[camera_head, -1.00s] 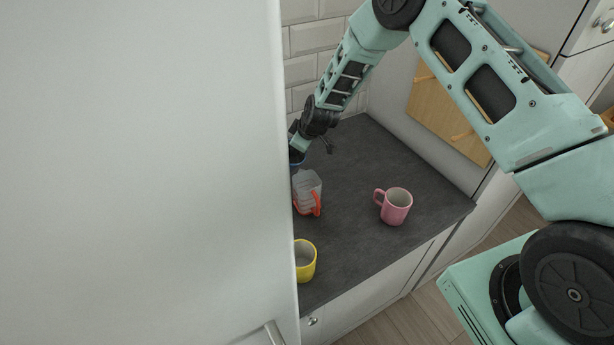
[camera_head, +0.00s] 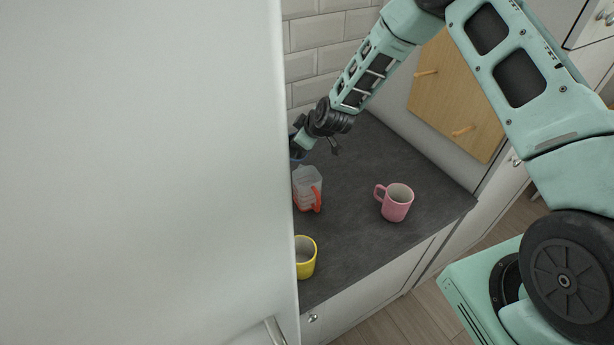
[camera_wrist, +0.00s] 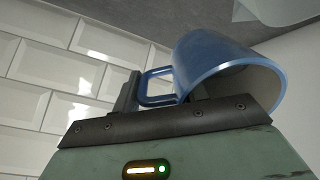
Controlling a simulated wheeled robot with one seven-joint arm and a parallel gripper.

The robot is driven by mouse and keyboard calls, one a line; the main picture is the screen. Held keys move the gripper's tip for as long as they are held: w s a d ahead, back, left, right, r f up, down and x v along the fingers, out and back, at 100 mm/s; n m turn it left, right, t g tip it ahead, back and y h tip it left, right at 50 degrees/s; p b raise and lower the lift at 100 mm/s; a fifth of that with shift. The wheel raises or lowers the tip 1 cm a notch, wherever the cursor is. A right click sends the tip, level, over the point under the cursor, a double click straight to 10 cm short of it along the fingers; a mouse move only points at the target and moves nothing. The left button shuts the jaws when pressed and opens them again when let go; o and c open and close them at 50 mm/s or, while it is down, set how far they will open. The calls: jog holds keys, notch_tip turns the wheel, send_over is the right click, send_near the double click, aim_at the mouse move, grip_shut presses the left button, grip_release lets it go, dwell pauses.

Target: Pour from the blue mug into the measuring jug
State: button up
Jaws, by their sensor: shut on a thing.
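The measuring jug (camera_head: 307,181) is clear with an orange-red handle, and stands on the worktop beside the white panel's edge in the head view. My gripper (camera_head: 300,148) is just behind and above it, partly cut off by that panel. A sliver of the blue mug (camera_head: 297,157) shows under the gripper. In the wrist view my gripper (camera_wrist: 165,98) is shut on the blue mug (camera_wrist: 208,62), at its handle side. The mug's mouth faces the lower right of that view. Its exact tilt and its contents cannot be told.
A yellow mug (camera_head: 306,262) stands in front of the jug, partly behind the large white panel (camera_head: 140,180). A pink mug (camera_head: 397,204) stands to the right. The slate worktop (camera_head: 350,240) is bare between them. A tiled wall (camera_head: 325,45) is behind.

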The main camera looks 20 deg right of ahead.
jog(key=shift+r, duration=0.1)
jog(key=shift+s+d+f+t+y+b, duration=0.15)
jog(key=shift+f+t+y+b, duration=0.15)
jog(key=shift+t+b, duration=0.85)
jog(key=shift+s+d+r+t+y+b, duration=0.1)
jog(key=shift+s+r+t+y+b, duration=0.2)
jog(key=shift+r+t+b, duration=0.6)
jog(key=shift+s+r+t+y+b, duration=0.25)
jog(key=shift+t+b, duration=0.3)
jog(key=shift+b, duration=0.7)
dwell(0.4)
jog(key=shift+s+d+r+t+y+b, duration=0.15)
jog(key=shift+s+r+t+b, duration=0.1)
jog(key=shift+s+t+b, duration=0.3)
jog(key=shift+s+d+r+t+y+b, duration=0.1)
jog(key=shift+s+r+t+b, duration=0.2)
jog(key=shift+b, duration=0.35)
dwell(0.3)
jog(key=shift+s+d+f+t+b, duration=0.1)
jog(key=shift+s+f+t+b, duration=0.4)
jog(key=shift+b, duration=1.4)
jog(key=shift+r+t+b, duration=0.1)
jog(key=shift+t+b, duration=0.35)
jog(key=shift+b, duration=0.55)
